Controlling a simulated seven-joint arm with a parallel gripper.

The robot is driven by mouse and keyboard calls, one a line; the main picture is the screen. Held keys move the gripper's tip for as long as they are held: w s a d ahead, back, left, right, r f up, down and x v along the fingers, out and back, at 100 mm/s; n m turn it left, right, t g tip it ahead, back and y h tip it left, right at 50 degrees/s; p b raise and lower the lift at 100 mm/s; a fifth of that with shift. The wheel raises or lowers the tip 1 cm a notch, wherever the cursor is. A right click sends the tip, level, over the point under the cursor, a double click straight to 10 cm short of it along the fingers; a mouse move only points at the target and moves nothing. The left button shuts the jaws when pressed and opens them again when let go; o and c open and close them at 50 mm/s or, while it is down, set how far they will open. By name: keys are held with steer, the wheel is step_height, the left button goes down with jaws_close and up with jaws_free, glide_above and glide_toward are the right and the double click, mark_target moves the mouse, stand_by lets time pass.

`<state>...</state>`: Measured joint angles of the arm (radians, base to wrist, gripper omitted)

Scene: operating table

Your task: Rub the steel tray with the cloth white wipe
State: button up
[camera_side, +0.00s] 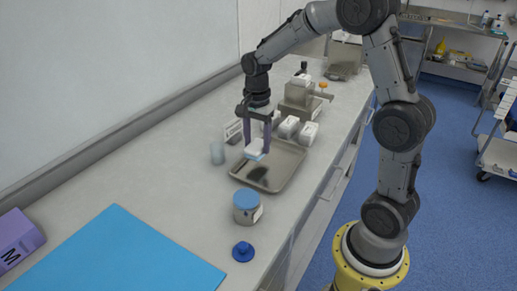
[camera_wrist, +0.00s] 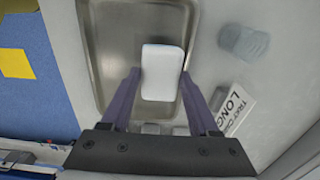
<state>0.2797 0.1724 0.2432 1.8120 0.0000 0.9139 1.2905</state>
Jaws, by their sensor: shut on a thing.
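The steel tray (camera_side: 289,166) lies on the counter, with a dark smudge on its floor toward the front. The white wipe (camera_side: 254,147) is a small white block-like pad with a light blue lower edge. My gripper (camera_side: 257,151) points down over the back left part of the tray and is shut on the wipe. In the wrist view the wipe (camera_wrist: 162,72) sits between the two purple fingers (camera_wrist: 161,76), over the tray (camera_wrist: 108,45). I cannot tell whether the wipe touches the tray floor.
A clear cup (camera_side: 217,153) stands left of the tray. A blue-lidded jar (camera_side: 247,208) and a blue knob-like piece (camera_side: 243,251) stand in front. White boxes (camera_side: 308,133) and a labelled card (camera_wrist: 236,108) are close by. A blue mat (camera_side: 115,255) covers the near counter.

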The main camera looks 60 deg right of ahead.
steer(key=shift+r, duration=2.25)
